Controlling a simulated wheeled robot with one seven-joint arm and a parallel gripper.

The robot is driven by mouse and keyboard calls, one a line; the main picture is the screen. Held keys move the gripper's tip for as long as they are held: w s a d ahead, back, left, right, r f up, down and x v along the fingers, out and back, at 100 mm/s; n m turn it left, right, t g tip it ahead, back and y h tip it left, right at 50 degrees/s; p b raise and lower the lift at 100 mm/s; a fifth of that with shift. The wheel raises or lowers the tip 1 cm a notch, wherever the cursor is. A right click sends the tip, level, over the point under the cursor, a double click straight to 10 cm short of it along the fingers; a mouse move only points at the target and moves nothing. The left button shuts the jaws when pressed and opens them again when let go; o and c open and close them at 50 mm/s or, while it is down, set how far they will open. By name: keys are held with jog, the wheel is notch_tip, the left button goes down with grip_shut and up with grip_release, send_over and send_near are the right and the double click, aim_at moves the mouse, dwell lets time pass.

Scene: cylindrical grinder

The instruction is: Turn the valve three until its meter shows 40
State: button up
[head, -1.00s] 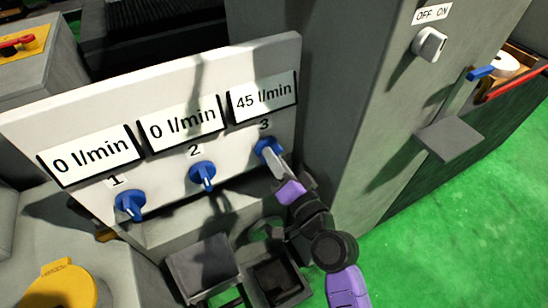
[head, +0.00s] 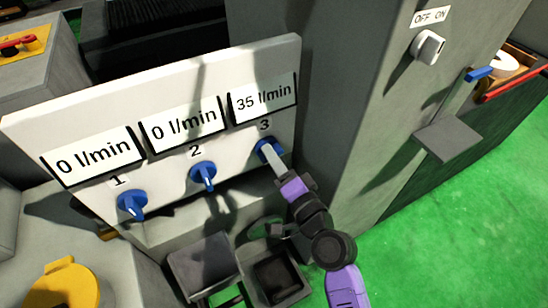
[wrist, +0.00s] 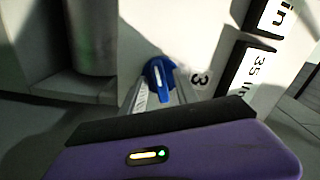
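Valve three is a blue knob (head: 266,150) on the white panel, below the number 3. Its meter (head: 262,102) reads 35 l/min. My gripper (head: 272,156) is at this knob, with its fingers reaching it from the lower right. In the wrist view the blue knob (wrist: 158,75) sits between the two finger tips, with a finger on either side. The fingers look closed around it, and part of the knob is hidden in the head view.
Valve one (head: 131,204) and valve two (head: 203,176) are blue knobs to the left, and their meters both read 0 l/min. A grey cabinet (head: 375,120) with an OFF/ON switch (head: 428,47) stands right of the panel. Grey trays (head: 203,262) lie below.

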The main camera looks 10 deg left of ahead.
jog(key=b+v, duration=0.1)
jog(key=v, duration=0.6)
jog(key=shift+s+d, duration=0.25)
jog(key=shift+s, duration=0.1)
dwell(0.4)
jog(key=s+d+r+n+t+h, duration=0.1)
jog(key=s+d+n+t+h, duration=0.2)
jog(key=s+d+h, duration=0.7)
jog(key=s+d+n+g+p, duration=0.1)
jog(key=s+d, duration=0.4)
jog(key=s, duration=0.6)
jog(key=s+d+r+n+g+p, duration=0.1)
jog(key=s+d, duration=0.4)
jog(key=s, duration=0.7)
jog(key=shift+s+d+r+n+g, duration=0.25)
jog(key=shift+n+g, duration=0.35)
jog(key=shift+n, duration=0.3)
